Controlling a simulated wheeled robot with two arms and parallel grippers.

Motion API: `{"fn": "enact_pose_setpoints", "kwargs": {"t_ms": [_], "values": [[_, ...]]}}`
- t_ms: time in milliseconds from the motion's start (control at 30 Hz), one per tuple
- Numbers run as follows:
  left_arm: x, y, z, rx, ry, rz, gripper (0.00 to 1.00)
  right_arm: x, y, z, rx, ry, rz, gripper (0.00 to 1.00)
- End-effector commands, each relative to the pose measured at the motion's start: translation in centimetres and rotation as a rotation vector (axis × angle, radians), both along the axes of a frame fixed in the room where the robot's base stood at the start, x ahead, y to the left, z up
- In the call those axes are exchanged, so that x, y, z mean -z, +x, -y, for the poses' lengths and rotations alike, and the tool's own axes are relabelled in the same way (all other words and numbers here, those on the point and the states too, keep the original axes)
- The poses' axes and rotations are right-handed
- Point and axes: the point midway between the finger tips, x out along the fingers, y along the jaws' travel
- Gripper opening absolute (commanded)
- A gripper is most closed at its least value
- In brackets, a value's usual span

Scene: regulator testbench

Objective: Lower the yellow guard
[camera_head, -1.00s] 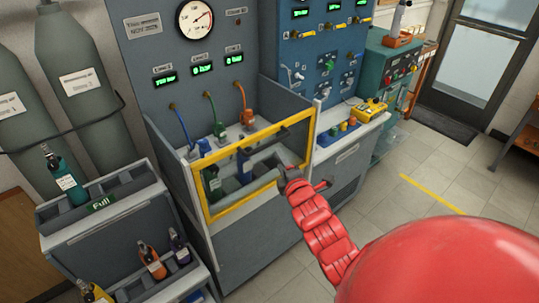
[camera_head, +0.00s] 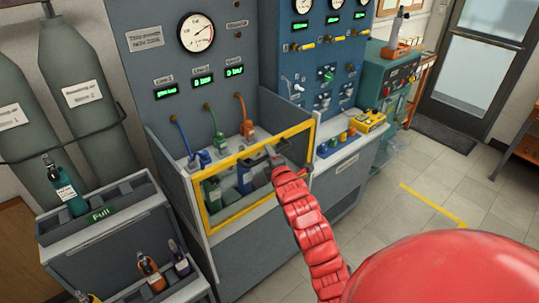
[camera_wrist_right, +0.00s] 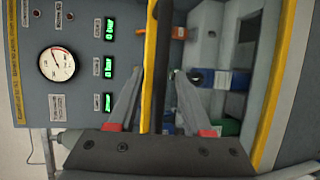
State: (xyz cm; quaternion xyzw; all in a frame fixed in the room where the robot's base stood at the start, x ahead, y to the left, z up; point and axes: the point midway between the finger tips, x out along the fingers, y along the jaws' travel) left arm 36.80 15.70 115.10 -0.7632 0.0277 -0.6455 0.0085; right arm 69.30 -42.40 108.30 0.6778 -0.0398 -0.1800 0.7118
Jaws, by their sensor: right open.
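The yellow guard (camera_head: 209,225) is a yellow frame around a see-through pane, standing across the front of the grey test bench. Its black handle (camera_head: 283,141) is near the right part of its top bar. My right gripper (camera_head: 277,166) is at the guard's right half, just below the handle, its fingers largely hidden by my red arm. In the right wrist view the open fingers (camera_wrist_right: 158,72) point at the guard; a yellow bar (camera_wrist_right: 150,45) and the black handle (camera_wrist_right: 162,60) run between them. Contact cannot be told. My left gripper is not in view.
Behind the guard are bottles and hoses on the bench (camera_head: 215,262). A pressure gauge (camera_head: 196,32) and green displays are on the panel above. A bottle rack (camera_head: 125,222) stands left, a blue panel station (camera_head: 325,75) right.

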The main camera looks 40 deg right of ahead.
Motion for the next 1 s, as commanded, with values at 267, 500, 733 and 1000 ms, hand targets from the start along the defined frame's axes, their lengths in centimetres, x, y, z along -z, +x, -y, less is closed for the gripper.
{"fn": "enact_pose_setpoints", "kwargs": {"t_ms": [267,500,733,1000], "values": [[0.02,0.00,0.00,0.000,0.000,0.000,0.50,-0.02,-0.01,0.02,0.000,0.000,0.001,0.33],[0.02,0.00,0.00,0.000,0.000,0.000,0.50,-0.03,-0.02,0.02,0.000,0.000,0.001,0.00],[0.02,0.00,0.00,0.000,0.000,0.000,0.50,-0.02,-0.03,0.03,0.001,0.000,0.000,0.00],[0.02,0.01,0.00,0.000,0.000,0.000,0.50,-0.01,-0.03,0.04,0.001,0.000,0.000,0.00]]}}
